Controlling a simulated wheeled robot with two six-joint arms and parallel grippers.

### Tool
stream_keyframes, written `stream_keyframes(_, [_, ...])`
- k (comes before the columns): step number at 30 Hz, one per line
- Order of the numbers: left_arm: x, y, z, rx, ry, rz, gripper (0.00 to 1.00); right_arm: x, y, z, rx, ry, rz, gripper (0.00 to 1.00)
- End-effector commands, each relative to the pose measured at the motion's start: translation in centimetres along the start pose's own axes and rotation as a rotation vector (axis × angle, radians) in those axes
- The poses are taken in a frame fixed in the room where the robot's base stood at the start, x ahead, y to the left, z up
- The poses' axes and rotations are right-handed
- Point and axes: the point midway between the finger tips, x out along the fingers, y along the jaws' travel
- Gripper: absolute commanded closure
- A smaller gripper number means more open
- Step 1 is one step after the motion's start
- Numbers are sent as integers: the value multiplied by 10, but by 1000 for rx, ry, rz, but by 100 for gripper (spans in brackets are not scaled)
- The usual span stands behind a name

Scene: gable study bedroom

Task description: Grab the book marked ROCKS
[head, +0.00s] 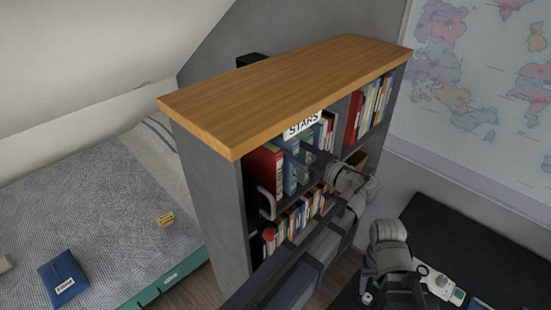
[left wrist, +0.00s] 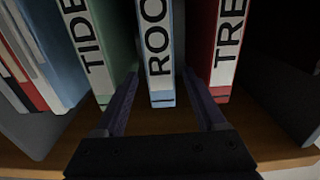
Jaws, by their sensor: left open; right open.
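The ROCKS book has a light blue spine with a white label; in the left wrist view the book (left wrist: 160,50) shows the letters ROC, the rest cut off. In the head view its blue spine (head: 290,176) stands in the upper left compartment of the bookcase. My left gripper (head: 306,156) is open at the front of that row. In the left wrist view its fingers (left wrist: 162,84) lie on either side of the ROCKS spine, in the gaps beside its neighbours; contact cannot be told. My right gripper (head: 396,284) is open, low at the right over the dark desk.
A green TIDE book (left wrist: 90,50) and a red TRE book (left wrist: 228,48) flank ROCKS. The bookcase (head: 290,85) has a wooden top and a STARS sign (head: 303,124). A bed (head: 95,215) with a blue book (head: 63,279) stands left; a dark desk (head: 455,235) stands right.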

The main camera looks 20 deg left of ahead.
Motion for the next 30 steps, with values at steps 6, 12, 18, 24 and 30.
stream_keyframes(6, [21, 0, -1, 1, -1, -2, 28, -1, 0, 0, 0, 0, 0, 50])
stream_keyframes(12, [26, -1, -2, 1, -1, -3, 28, -2, 0, 0, 0, 0, 0, 50])
stream_keyframes(18, [51, -2, -9, 1, -1, -5, 28, -9, 1, 0, 0, 0, 0, 50])
stream_keyframes(24, [73, -2, -7, 1, -1, -2, 28, -8, 1, 0, 0, 0, 0, 50])
stream_keyframes(30, [73, -2, -7, 1, -1, -1, 28, -8, 1, 0, 0, 0, 0, 50])
